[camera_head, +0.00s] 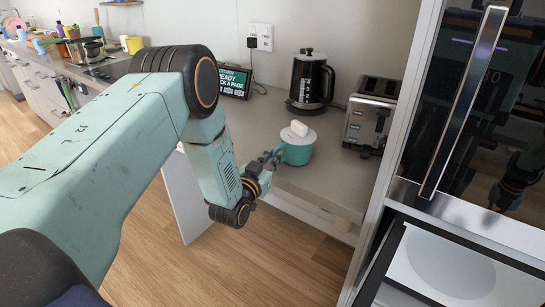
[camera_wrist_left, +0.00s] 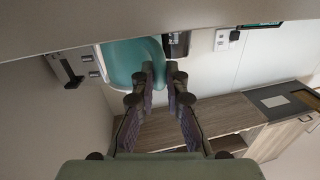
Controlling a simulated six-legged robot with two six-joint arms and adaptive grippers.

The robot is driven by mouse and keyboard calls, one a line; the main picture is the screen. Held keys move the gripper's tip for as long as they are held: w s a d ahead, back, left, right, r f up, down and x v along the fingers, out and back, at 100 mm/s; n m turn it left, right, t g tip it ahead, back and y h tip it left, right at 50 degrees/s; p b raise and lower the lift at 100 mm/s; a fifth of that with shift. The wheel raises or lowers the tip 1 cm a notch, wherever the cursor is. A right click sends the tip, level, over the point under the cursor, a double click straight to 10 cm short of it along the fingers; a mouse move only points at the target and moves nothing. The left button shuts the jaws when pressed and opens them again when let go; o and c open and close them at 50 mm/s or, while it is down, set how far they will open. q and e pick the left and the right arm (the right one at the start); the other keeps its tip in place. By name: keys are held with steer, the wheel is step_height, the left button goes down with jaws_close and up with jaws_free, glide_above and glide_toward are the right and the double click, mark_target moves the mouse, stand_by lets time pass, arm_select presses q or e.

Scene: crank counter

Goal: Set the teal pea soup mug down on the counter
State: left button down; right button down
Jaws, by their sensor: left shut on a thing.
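The teal mug (camera_head: 297,155) is upright with a white lid and a pale knob on top, at the front part of the counter (camera_head: 262,118). My left gripper (camera_head: 271,159) reaches it from the left and is shut on its handle side. In the left wrist view, the fingers (camera_wrist_left: 163,76) close in front of the teal mug (camera_wrist_left: 128,62), and the handle between them is mostly hidden. I cannot tell whether the mug's base touches the counter or hangs slightly above it. My right gripper is not in view.
A black kettle (camera_head: 309,82) and a steel toaster (camera_head: 369,113) stand behind and right of the mug. A small display (camera_head: 234,82) stands at the back left. A tall cabinet with a dark glass door (camera_head: 500,100) bounds the right. Counter around the mug is clear.

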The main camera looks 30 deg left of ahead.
arm_select(q)
steer(key=c, duration=1.6)
jaws_free()
steer(key=shift+w+a+f, duration=0.15)
steer(key=shift+f, duration=0.1)
steer(key=shift+c, duration=0.2)
steer(key=shift+o, duration=1.4)
steer(key=shift+r, duration=0.15)
steer(key=shift+r, duration=0.1)
steer(key=shift+p, duration=0.3)
steer(key=s+p, duration=0.1)
steer(key=s, duration=1)
steer(key=s+d+f+g+h, duration=0.1)
steer(key=s+d+f+g, duration=0.35)
steer(key=s+f, duration=0.25)
steer(key=s+d+f+g+h, duration=0.1)
steer(key=s+d+f+g, duration=0.2)
steer(key=s+f+g, duration=0.3)
steer(key=s+d+f+g, duration=0.1)
steer(key=s+f+g, duration=0.1)
steer(key=s, duration=0.8)
steer(key=s+d+f+g+y, duration=0.1)
steer(key=s+g, duration=0.4)
steer(key=s, duration=0.6)
steer(key=shift+s+f+n, duration=0.3)
steer(key=shift+f, duration=0.5)
